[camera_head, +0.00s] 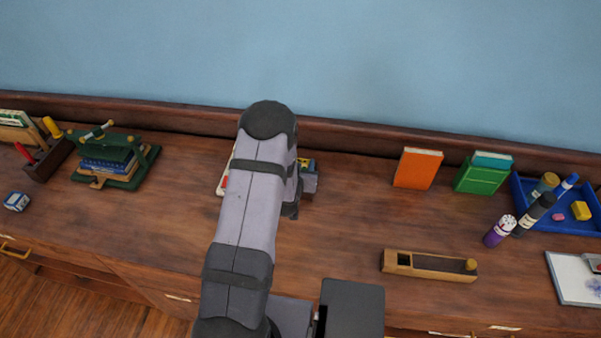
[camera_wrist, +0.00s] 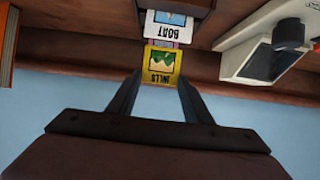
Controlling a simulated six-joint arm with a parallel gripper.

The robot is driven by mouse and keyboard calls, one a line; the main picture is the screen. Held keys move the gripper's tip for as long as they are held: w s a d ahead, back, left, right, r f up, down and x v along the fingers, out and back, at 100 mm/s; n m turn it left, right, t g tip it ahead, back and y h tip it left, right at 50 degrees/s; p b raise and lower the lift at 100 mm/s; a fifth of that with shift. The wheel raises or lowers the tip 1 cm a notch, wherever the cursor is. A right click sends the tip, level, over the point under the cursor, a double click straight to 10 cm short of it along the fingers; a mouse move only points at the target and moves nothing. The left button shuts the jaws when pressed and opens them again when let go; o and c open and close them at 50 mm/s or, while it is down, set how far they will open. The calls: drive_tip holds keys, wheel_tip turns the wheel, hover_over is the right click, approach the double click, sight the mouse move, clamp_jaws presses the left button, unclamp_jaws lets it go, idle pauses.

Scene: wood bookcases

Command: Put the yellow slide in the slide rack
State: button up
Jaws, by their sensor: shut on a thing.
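The yellow slide (camera_wrist: 161,66) has a green hills picture and the word HILLS, upside down in the wrist view. My gripper (camera_wrist: 160,82) is shut on it, with one dark finger at each side. A white-framed slide marked BOAT (camera_wrist: 168,28) is just beyond it, with a thin purple edge between. A dark brown holder (camera_wrist: 176,6), seemingly the slide rack, shows at the top edge around the BOAT slide. I cannot tell whether the yellow slide is within it. In the head view my arm hides most of this spot; a small yellow patch (camera_head: 307,162) shows beside it.
A white device with a dark screen and black knob (camera_wrist: 265,50) stands close on the right in the wrist view. An orange book (camera_head: 417,168), a green box (camera_head: 482,178) and a wooden plane-like block (camera_head: 430,266) stand farther right. Bare desktop lies between.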

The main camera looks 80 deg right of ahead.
drive_tip(key=shift+f, duration=0.7)
drive_tip(key=shift+f+p, duration=0.7)
drive_tip(key=shift+f, duration=1.2)
drive_tip(key=shift+f, duration=0.2)
drive_tip(key=o, duration=1)
drive_tip(key=shift+r, duration=0.1)
drive_tip(key=shift+r, duration=0.2)
